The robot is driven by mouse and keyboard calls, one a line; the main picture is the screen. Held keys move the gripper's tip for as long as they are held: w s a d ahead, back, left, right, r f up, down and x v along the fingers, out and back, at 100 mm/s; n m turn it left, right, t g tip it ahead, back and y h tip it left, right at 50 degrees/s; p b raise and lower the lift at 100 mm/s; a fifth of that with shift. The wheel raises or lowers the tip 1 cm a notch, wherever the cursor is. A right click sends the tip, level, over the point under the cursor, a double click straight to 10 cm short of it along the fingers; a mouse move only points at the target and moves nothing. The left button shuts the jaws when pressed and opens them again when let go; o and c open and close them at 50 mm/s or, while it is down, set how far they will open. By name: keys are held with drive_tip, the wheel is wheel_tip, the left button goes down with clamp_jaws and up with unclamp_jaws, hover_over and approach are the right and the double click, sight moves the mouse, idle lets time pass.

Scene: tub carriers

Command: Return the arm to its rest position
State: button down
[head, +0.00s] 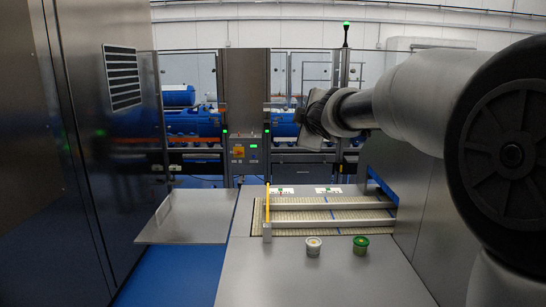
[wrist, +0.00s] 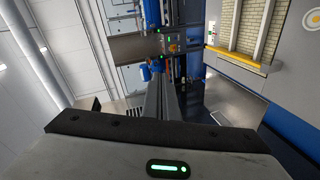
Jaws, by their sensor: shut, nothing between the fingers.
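My arm reaches in from the right side of the head view, raised above the work surface. My gripper (head: 303,117) is at its far end, held in the air well clear of the table and tubs. In the wrist view my gripper (wrist: 163,98) has its fingers together with nothing between them. In the head view the fingers are small and dark, so their detail is hard to make out.
A white tub (head: 313,247) and a green tub (head: 360,246) stand on the metal table (head: 310,280), before a conveyor with rails (head: 330,206). Steel cabinets (head: 85,130) line the left; a control box (head: 245,152) is behind.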

drive_tip(key=s+d+f+m+g+h+p, duration=0.1)
drive_tip(key=s+d+f+m+g, duration=0.15)
drive_tip(key=s, duration=0.55)
drive_tip(key=s+d+f+m+g+h+p, duration=0.1)
drive_tip(key=s+d+m, duration=0.25)
drive_tip(key=s, duration=0.45)
drive_tip(key=s+d+f+m+g+h+p, duration=0.1)
drive_tip(key=s+d+f+m+g+h, duration=0.1)
drive_tip(key=s+m, duration=0.35)
drive_tip(key=s+a+f+m+g+y+p, duration=0.1)
drive_tip(key=s+f, duration=0.3)
drive_tip(key=s, duration=0.6)
drive_tip(key=s+a+f+m+g+y+p, duration=0.1)
drive_tip(key=s+f+m+g, duration=0.2)
drive_tip(key=s, duration=0.7)
drive_tip(key=shift+s+a+f+y+p, duration=0.2)
drive_tip(key=shift+a+f+y+p, duration=0.15)
drive_tip(key=shift+f, duration=0.45)
